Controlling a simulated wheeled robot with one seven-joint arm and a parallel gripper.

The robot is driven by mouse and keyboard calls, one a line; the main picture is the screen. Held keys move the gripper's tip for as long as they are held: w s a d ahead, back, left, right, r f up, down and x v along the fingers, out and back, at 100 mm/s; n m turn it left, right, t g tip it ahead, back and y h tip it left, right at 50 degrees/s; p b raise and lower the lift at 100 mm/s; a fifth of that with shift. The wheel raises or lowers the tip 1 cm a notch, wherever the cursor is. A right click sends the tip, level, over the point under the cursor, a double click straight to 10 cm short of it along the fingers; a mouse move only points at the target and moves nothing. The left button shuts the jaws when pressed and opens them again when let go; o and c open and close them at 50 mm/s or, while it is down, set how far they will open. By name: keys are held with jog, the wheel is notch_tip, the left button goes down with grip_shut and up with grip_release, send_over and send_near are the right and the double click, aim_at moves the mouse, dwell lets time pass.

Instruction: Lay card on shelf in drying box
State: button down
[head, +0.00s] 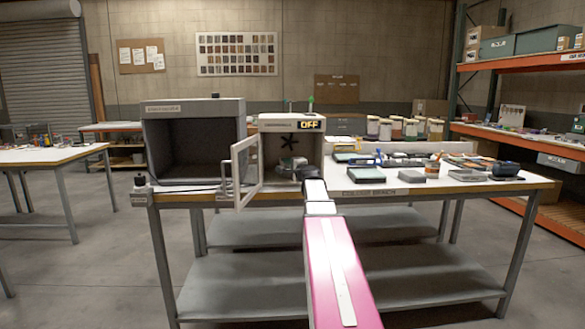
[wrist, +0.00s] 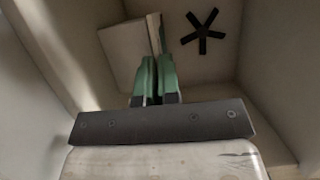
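The drying box (head: 318,150) stands on the bench with its door (head: 246,171) swung open and an "OFF" display on top. My gripper (head: 292,164) is inside its opening; in the wrist view its two green fingers (wrist: 156,80) are close together. A thin pale card (wrist: 154,34) shows nearly edge-on between and beyond the fingers, and the gripper looks shut on it. A pale flat panel (wrist: 122,52) lies just left of the card; I cannot tell whether it is the shelf. Contact between card and panel is unclear.
Box walls close in on both sides of the gripper. A black fan-shaped piece (wrist: 199,32) is on the back wall. A larger grey cabinet (head: 194,145) stands left of the box. Jars (head: 385,128) and several small devices (head: 432,169) crowd the bench right.

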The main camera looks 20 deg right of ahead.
jog(key=shift+f, duration=0.35)
jog(key=c, duration=0.8)
grip_release()
jog(key=shift+c, duration=0.2)
jog(key=s+a, duration=0.2)
jog(key=s, duration=0.6)
jog(key=shift+s+a, duration=0.25)
jog(key=shift+s, duration=0.05)
dwell(0.7)
jog(key=shift+s, duration=0.1)
dwell(0.4)
